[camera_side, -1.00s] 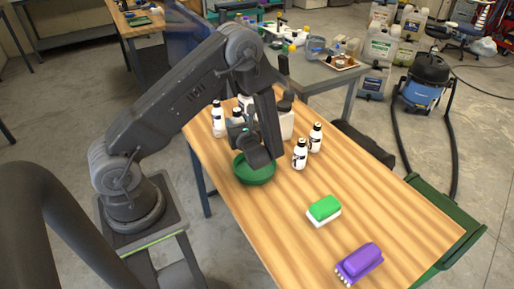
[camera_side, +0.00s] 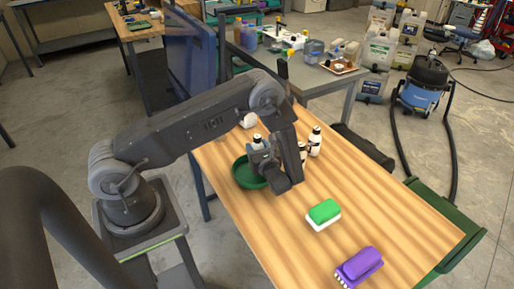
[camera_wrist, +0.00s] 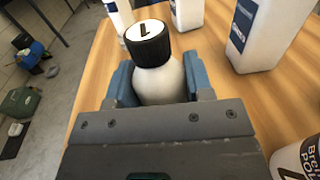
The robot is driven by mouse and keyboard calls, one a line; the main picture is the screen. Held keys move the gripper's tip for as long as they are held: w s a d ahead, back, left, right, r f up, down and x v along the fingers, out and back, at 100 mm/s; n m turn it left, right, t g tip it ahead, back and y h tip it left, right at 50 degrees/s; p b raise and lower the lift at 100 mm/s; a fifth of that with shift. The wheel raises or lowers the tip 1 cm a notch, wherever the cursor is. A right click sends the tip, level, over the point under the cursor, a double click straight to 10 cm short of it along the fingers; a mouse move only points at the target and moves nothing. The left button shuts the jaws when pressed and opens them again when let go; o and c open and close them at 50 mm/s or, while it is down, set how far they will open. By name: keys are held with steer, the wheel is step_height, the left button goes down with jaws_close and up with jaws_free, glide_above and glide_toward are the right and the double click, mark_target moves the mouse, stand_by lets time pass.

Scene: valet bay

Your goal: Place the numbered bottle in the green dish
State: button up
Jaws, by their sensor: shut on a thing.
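My gripper (camera_wrist: 161,82) is shut on a white bottle (camera_wrist: 163,90) with a black cap. The cap's white top bears a single dark numeral that looks like a 1. In the side view my gripper (camera_side: 262,157) is beside and partly over the green dish (camera_side: 238,174), hiding its right part. A white bottle with a dark cap (camera_side: 257,140) shows just behind the jaws there and appears to be the held one. How high it is held is hard to tell. The dish is not seen in the wrist view.
Two more bottles stand right of my gripper, one clear (camera_side: 315,142) and one partly hidden (camera_side: 302,151). A large white container (camera_wrist: 258,35) stands close beyond the jaws. A green-and-white sponge (camera_side: 323,213) and a purple brush (camera_side: 361,264) lie on the clear front table.

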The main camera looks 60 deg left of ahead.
steer(key=shift+f, duration=0.4)
steer(key=shift+f, duration=0.1)
steer(key=o, duration=1.1)
